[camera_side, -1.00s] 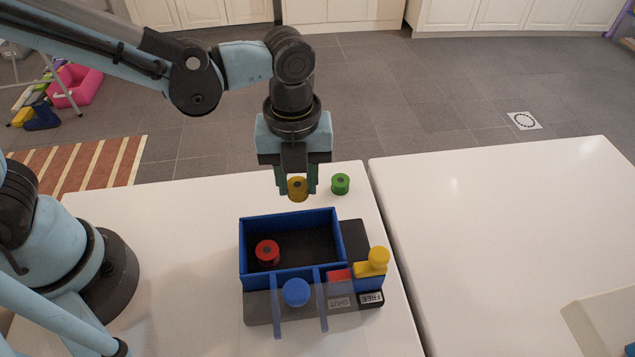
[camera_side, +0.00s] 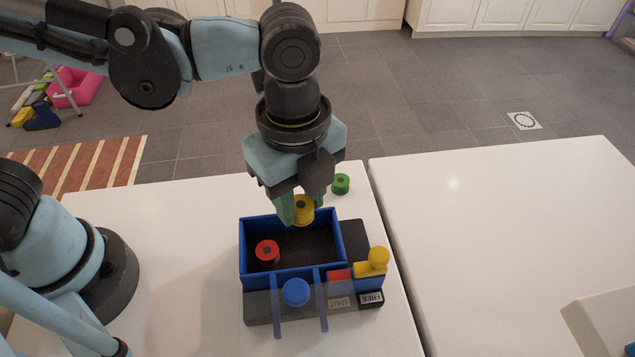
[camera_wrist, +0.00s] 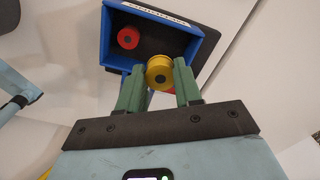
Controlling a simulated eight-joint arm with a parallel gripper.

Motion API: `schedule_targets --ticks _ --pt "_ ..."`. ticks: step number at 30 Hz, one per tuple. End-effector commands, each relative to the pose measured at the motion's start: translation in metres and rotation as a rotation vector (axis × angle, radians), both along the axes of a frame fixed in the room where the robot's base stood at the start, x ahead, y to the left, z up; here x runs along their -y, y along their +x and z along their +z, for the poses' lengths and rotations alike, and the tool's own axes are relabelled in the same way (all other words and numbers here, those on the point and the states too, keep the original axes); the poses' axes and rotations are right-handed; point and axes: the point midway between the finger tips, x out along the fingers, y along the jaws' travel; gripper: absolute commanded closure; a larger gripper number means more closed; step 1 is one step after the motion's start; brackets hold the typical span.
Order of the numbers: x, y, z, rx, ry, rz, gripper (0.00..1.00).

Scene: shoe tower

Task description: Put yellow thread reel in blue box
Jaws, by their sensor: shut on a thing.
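The yellow thread reel (camera_side: 304,209) is held between the green fingers of my gripper (camera_side: 305,212). In the side view it is over the far edge of the blue box. The wrist view also shows the yellow reel (camera_wrist: 160,73) between my fingertips (camera_wrist: 161,84), with the box beyond it. The blue box (camera_side: 268,276) is open at the top and has a dark floor. A red reel (camera_side: 267,252) lies inside it at the left.
A green reel (camera_side: 341,184) stands on the white table behind the box. A yellow knob (camera_side: 377,257) rises at the box's right front, beside a label reading FREE. A blue round knob (camera_side: 297,292) is at the front. A second white table (camera_side: 500,230) is at the right.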

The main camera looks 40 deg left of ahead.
Motion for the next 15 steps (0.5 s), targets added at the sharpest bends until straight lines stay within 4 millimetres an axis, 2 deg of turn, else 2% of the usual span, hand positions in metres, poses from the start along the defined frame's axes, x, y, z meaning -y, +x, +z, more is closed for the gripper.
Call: schedule_targets --ticks 9,15 --pt "0.01 0.005 0.006 0.0 0.0 0.54 0.94" --pt "0.014 0.006 0.009 0.0 0.0 0.779 0.94"
